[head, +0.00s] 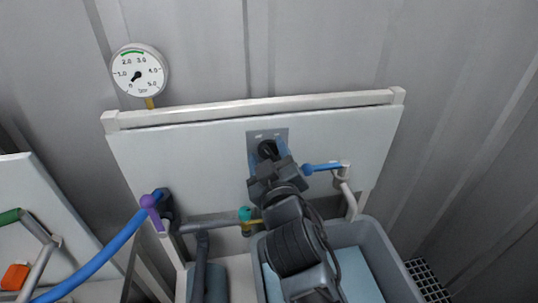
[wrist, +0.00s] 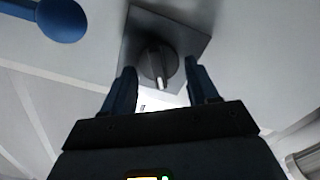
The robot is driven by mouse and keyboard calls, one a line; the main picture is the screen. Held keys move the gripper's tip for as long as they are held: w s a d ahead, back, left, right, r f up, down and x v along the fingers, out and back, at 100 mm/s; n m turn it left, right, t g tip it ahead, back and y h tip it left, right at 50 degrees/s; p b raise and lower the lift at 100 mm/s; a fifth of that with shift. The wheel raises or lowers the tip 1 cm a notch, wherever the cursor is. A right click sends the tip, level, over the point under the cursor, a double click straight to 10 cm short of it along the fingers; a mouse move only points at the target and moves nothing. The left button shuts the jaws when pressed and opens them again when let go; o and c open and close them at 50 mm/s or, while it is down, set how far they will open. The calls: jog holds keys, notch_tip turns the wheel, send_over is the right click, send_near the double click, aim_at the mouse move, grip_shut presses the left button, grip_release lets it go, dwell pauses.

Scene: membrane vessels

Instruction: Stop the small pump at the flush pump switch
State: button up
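The flush pump switch is a black rotary knob (wrist: 156,60) with a white pointer mark, on a dark grey plate (wrist: 196,38). In the head view its plate (head: 281,133) sits on the white panel, with the knob (head: 266,149) partly behind my gripper (head: 267,158). In the wrist view my gripper (wrist: 163,72) has its two blue fingers apart, one on each side of the knob's lower part. Gaps show between the fingers and the knob, so it is not gripped. The white mark points toward the gripper's palm in the wrist view.
A blue lever valve (head: 322,167) sits close right of my gripper; a blue handle also shows in the wrist view (wrist: 62,20). A purple-handled valve (head: 149,203), a teal-topped fitting (head: 245,213) and a grey tub (head: 378,250) lie below. A pressure gauge (head: 139,71) is upper left.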

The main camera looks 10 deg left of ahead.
jog(key=shift+o, duration=1.1)
jog(key=b+v, duration=0.1)
jog(key=v, duration=0.6)
jog(key=shift+s, duration=0.4)
jog(key=shift+d, duration=0.2)
jog(key=s+d+f+m+g+h, duration=0.1)
jog(key=s+d+f+m, duration=0.1)
jog(key=s+d+f, duration=0.45)
jog(key=s+d+f+m+g, duration=0.1)
jog(key=s+d+f, duration=0.3)
jog(key=s+d, duration=0.55)
jog(key=s+d+r+m+h, duration=0.2)
jog(key=s+d+m, duration=0.1)
jog(key=s, duration=0.8)
jog(key=s+d+r+m+h, duration=0.2)
jog(key=s+d+r+m, duration=0.1)
jog(key=s, duration=0.9)
jog(key=shift+d+g, duration=0.3)
jog(key=shift+d, duration=0.6)
jog(key=shift+r, duration=0.15)
